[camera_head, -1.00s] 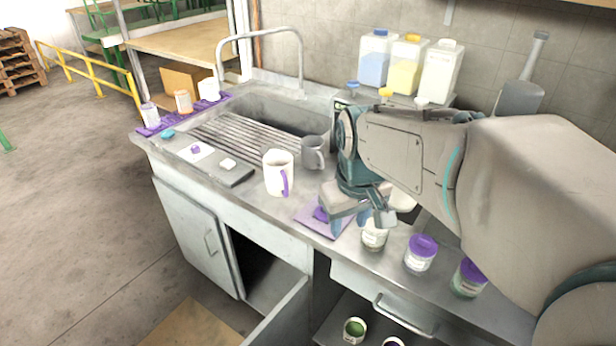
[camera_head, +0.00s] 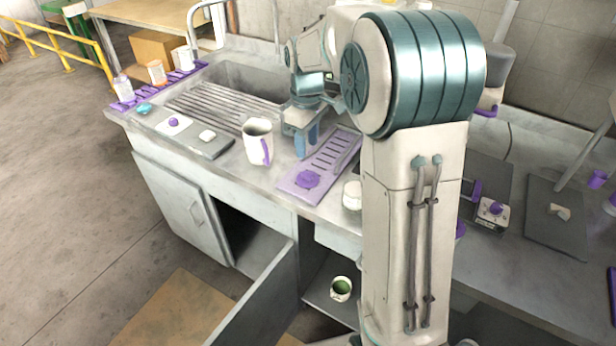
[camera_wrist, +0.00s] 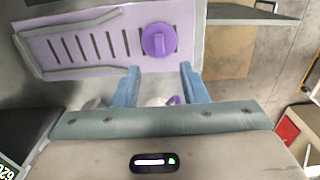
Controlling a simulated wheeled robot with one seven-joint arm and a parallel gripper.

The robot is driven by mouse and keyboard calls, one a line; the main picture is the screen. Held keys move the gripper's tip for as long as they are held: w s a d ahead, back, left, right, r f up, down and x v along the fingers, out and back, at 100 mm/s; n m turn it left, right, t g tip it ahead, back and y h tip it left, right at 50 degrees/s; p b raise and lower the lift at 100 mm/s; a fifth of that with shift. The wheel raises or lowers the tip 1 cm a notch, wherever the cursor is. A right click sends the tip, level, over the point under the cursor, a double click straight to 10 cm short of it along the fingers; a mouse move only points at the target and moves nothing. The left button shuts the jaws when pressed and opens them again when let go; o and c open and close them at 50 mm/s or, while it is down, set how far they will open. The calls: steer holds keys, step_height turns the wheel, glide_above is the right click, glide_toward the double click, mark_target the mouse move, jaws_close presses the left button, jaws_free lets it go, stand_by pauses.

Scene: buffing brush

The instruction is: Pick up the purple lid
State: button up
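A round purple lid (camera_head: 308,179) with a raised grip lies on the front end of a slotted lilac board (camera_head: 290,186) at the counter's front edge. In the wrist view the lid (camera_wrist: 158,40) lies on the board (camera_wrist: 80,42), beyond my fingertips. My gripper (camera_head: 307,143) is above the counter, behind the lid and right of the white mug. In the wrist view its two blue fingers (camera_wrist: 160,72) are wide apart, with the lid outside them. A white object with a purple part (camera_wrist: 165,100) shows between the fingers, low in the view. Whether they touch it is unclear.
A white mug with a purple handle (camera_head: 257,143) stands left of my gripper. The sink (camera_head: 245,85) lies behind it. A small white jar (camera_head: 352,196) stands right of the board. A cabinet door (camera_head: 255,300) hangs open below. My arm hides the counter's middle.

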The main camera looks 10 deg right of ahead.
mark_target(308, 173)
step_height(308, 173, down, 9)
steer(key=shift+d+f+p, duration=0.1)
steer(key=shift+f+p, duration=0.05)
steer(key=shift+p, duration=0.35)
jaws_close()
